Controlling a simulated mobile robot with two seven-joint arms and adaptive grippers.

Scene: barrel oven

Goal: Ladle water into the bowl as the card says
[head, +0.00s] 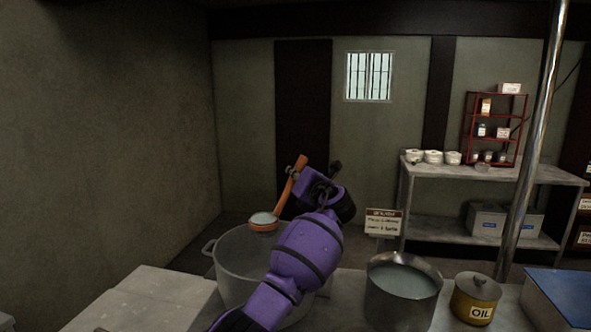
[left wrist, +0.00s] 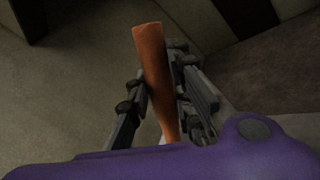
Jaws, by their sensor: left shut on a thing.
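My left gripper (head: 304,186) is shut on the orange handle of a ladle (head: 293,186); the handle also shows between the fingers in the left wrist view (left wrist: 153,70). The ladle's cup hangs at the lower left, over the rim of a wide grey two-handled vessel (head: 228,262). The cup looks pale inside; I cannot tell whether that is water. My arm hides part of the wide vessel. A steel pot (head: 402,308) right of my arm holds pale water (head: 402,280). A card (head: 383,222) stands behind, its small text mostly unreadable. My right gripper is not in view.
A yellow-brown OIL pot (head: 475,298) and a blue-topped box (head: 565,296) stand at the right. A metal pole (head: 533,140) rises there. A shelf table (head: 485,172) with white dishes and a red rack (head: 495,130) is behind. The pale counter (head: 160,300) at left is clear.

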